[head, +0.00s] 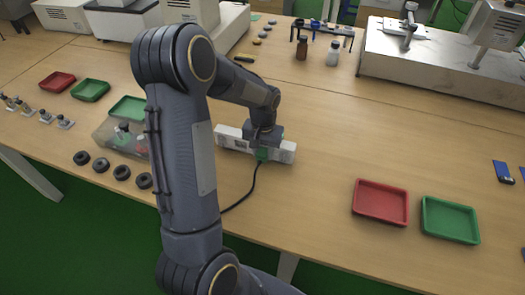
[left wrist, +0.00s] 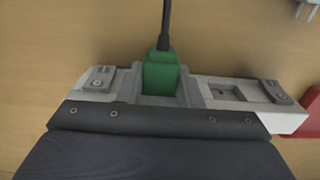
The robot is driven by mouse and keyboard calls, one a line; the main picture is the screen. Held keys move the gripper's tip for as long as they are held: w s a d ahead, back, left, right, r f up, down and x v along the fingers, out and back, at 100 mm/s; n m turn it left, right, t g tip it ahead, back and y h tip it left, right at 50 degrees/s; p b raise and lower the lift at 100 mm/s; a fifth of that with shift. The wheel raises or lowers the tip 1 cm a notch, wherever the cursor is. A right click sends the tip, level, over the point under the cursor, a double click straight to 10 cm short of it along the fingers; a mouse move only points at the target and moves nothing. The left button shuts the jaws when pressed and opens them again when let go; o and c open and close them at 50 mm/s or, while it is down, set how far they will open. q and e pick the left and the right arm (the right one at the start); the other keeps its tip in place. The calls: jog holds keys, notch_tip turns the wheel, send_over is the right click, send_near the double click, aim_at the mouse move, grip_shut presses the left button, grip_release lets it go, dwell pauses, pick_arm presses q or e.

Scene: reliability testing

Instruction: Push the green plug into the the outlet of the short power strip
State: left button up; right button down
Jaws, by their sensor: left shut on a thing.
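The white power strip (head: 229,138) lies on the table near the middle of the head view, partly covered by my left gripper. My left gripper (head: 262,148) points down over the strip and is shut on the green plug (head: 261,154). In the left wrist view the green plug (left wrist: 161,76) sits between the two grey fingers, with its black cable leading away. The white end of the strip (left wrist: 288,121) shows at the right of that view. The plug's prongs and the contact with the outlet are hidden. My right gripper is not in view.
A red tray (head: 381,202) and a green tray (head: 450,220) stand to the right. Two bottles (head: 302,48) stand at the back. Table right of the strip is clear.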

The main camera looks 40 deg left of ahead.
pick_arm(q)
jog(key=o, duration=1.1)
jog(key=shift+w, duration=0.1)
jog(key=shift+o, duration=0.2)
jog(key=shift+r, duration=3.95)
jog(key=s+d+r+t+h, duration=0.1)
jog(key=s+d+r+t, duration=0.1)
jog(key=s, duration=0.4)
jog(key=s+d+r+m+t+h+p, duration=0.1)
jog(key=s+d+r, duration=0.3)
jog(key=s+d, duration=0.3)
jog(key=s+d+r+m+t+h+p, duration=0.1)
jog(key=s+d+r+t, duration=0.1)
jog(key=s, duration=0.5)
jog(key=d+r, duration=0.1)
jog(key=d, duration=0.1)
jog(key=shift+s+d+r+t+h, duration=0.25)
jog(key=shift+d+r+t+h, duration=0.05)
jog(key=shift+d+r+h, duration=0.1)
